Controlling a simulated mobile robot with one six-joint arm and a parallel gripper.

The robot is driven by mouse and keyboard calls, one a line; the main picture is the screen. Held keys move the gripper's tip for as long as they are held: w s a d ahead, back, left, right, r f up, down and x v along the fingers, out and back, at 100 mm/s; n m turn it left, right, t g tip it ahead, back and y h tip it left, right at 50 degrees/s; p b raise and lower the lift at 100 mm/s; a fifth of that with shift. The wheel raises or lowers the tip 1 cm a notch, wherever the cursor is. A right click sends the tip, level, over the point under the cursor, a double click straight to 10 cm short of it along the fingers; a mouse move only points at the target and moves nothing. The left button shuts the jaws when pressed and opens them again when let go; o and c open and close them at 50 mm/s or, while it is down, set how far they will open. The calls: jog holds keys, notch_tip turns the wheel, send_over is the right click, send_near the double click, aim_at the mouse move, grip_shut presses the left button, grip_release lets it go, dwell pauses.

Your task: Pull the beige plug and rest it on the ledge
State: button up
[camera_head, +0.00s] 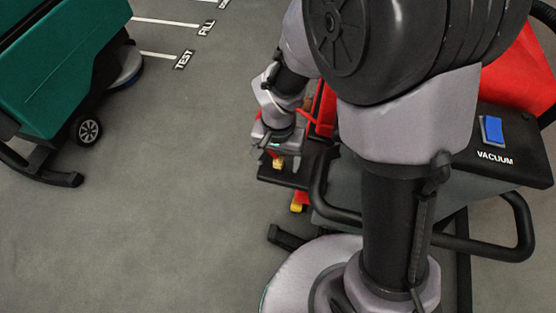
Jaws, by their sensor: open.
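My gripper (276,150) points down beside the red machine, over a dark flat ledge (270,174) that sticks out from its side. A small yellowish-beige piece (278,163) shows right under the fingertips, at the ledge; it may be the plug. I cannot tell whether it lies on the ledge or sits in a socket, or whether the fingers touch it. The gripper is open. A second small yellow piece (298,208) with red above it shows lower down, below the ledge. My arm hides much of the machine.
The red machine (525,70) has a black panel marked VACUUM with a blue switch (492,130) and black tube handles (480,247). A green machine (60,60) stands at the left. Grey floor (150,220) between them is clear, with painted TEST and FILL lines.

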aim_at(278, 160)
notch_tip(278, 160, up, 18)
jog(key=p, duration=0.8)
jog(key=shift+f, duration=0.25)
jog(key=shift+s, duration=0.1)
